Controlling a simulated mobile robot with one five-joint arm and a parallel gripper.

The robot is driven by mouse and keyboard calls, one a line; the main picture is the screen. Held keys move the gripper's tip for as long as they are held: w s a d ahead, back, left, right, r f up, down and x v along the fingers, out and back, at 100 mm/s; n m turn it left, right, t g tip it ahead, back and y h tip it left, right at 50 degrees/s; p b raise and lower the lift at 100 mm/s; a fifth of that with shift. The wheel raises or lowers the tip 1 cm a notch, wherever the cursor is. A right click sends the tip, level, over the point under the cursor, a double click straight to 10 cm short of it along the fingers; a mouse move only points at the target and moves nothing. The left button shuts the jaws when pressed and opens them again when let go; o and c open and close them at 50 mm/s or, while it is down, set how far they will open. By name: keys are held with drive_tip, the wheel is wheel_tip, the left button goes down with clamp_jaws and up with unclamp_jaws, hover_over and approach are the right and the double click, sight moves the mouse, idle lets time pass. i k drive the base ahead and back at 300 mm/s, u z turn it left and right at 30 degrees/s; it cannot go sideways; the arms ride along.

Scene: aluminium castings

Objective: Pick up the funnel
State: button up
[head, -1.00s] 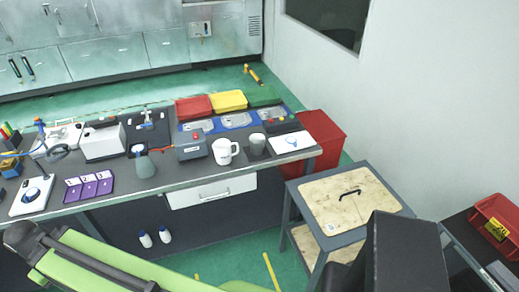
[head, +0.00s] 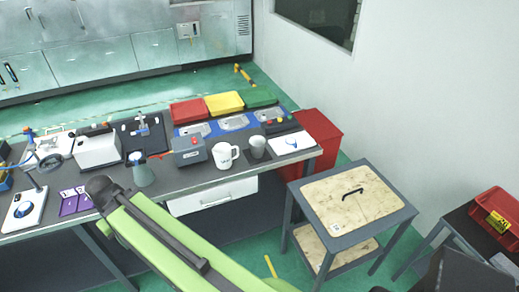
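A grey cone-shaped thing (head: 143,176), which looks like the funnel, stands on the dark workbench (head: 190,180) left of the middle. My green arm link with a dark rounded joint crosses the lower left, in front of the bench edge. My gripper is not in view, so its state does not show.
Close by stand a grey box (head: 189,152), a white mug (head: 225,155), a grey cup (head: 257,147), a white box (head: 97,149) and purple numbered plates (head: 76,200). Coloured trays (head: 223,104) lie behind. A wooden-topped cart (head: 350,205) stands right of the bench.

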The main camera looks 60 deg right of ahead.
sight(257, 144)
drive_tip(key=i, duration=1)
